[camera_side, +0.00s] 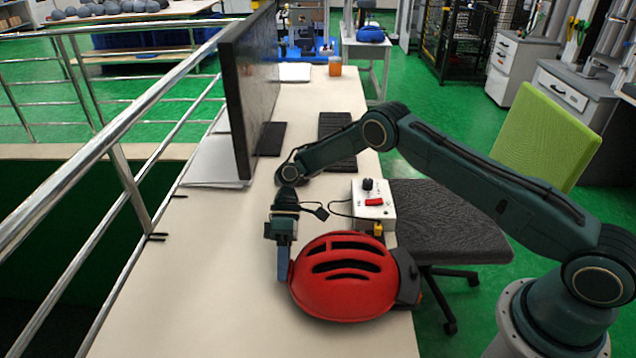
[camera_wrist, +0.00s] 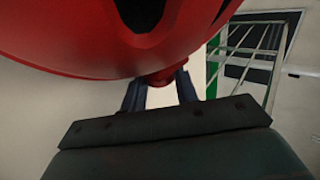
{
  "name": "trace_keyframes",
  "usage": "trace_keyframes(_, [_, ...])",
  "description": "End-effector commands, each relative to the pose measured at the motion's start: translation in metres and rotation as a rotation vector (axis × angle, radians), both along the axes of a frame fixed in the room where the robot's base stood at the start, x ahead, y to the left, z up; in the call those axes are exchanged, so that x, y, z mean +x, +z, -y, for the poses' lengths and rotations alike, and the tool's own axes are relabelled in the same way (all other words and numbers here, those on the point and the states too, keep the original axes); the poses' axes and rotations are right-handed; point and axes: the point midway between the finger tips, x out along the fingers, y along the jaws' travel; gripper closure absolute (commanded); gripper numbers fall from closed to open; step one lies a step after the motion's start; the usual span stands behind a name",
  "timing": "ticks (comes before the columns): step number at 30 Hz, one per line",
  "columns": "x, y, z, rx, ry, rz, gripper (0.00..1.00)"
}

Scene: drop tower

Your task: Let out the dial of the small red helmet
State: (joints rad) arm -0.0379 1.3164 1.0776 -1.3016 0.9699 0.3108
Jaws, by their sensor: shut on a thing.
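The red helmet (camera_side: 345,283) with black vent slots lies on the pale table near its front right edge. A dark part shows at its right end. My gripper (camera_side: 284,268) points down at the helmet's left end. In the wrist view, the red helmet shell (camera_wrist: 80,35) fills the top. There a small red dial (camera_wrist: 161,77) sits below the shell, between the two dark fingers of my gripper (camera_wrist: 161,88). The fingers are shut on the dial, one on each side. In the side view the finger hides most of the dial.
A white control box (camera_side: 373,203) with a black knob and red switch stands just behind the helmet, with a cable. A black monitor (camera_side: 248,90) and keyboard (camera_side: 337,140) are farther back. A metal railing (camera_side: 120,150) runs along the left. The table's near left is clear.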

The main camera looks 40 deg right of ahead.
Motion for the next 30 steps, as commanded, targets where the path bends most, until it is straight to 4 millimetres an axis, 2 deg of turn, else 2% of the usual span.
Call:
trace_keyframes(3, [-0.0003, -0.0003, -0.0001, -0.001, -0.001, -0.001, 0.93])
trace_keyframes(4, [-0.0003, -0.0003, -0.0001, -0.001, -0.001, -0.001, 0.66])
trace_keyframes(7, [-0.0003, -0.0002, -0.0003, 0.000, 0.000, 0.000, 0.48])
trace_keyframes(30, [-0.0008, 0.0016, -0.0009, -0.034, 0.001, 0.035, 0.48])
